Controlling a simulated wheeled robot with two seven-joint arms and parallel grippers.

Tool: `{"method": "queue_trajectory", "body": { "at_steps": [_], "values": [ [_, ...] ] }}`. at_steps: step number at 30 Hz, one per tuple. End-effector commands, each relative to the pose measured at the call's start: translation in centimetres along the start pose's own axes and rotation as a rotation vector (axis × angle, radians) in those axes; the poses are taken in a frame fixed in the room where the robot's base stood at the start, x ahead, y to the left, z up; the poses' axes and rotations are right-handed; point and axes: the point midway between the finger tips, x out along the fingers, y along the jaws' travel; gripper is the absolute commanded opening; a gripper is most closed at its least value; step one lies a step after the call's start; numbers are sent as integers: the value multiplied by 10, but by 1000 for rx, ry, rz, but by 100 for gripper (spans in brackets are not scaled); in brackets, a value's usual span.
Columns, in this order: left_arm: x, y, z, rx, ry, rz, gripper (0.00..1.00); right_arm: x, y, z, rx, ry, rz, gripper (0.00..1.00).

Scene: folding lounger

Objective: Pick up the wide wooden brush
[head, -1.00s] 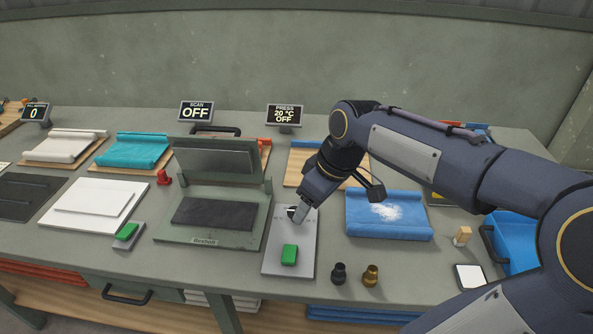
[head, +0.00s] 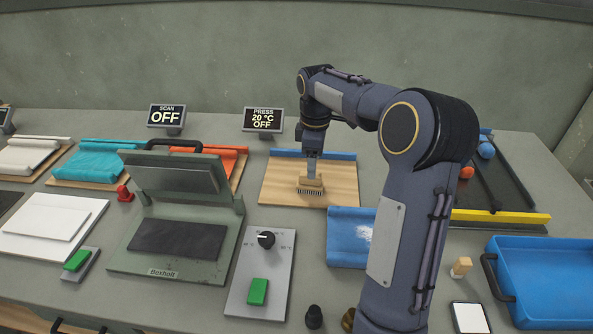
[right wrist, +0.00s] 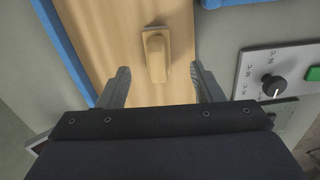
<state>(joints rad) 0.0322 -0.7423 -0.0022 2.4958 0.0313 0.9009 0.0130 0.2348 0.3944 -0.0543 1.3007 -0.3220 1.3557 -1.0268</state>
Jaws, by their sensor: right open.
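The wide wooden brush (head: 311,186) stands on the wooden board (head: 275,192) in the head view, with its dark bristles down. It also shows in the right wrist view (right wrist: 156,55), as a pale wooden block with a raised grip on top. My right gripper (head: 312,170) is right above the brush in the head view and hides part of its top. In the right wrist view my right gripper (right wrist: 158,74) is open, with its fingertips apart on either side of the brush's near end and nothing between them touching. My left gripper is out of view.
The control plate (head: 244,300) with a black knob and the green press (head: 175,268) are to the left. A blue sheet with white powder (head: 350,236) is in front, partly behind my arm.

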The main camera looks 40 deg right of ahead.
Motion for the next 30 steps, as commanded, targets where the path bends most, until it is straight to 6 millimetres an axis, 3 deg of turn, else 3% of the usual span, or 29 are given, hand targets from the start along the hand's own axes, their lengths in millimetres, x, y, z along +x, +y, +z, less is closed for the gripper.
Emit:
{"method": "queue_trajectory", "body": {
  "at_steps": [11,19,28,30],
  "values": [
    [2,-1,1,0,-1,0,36,36,-1,0,-1,-3,-4,60],
    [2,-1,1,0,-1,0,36,74,-3,0,-2,-1,-3,60],
    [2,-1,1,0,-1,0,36,79,-2,0,-1,0,-1,60],
    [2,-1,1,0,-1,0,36,79,-2,0,-1,0,-1,51]
  ]
}}
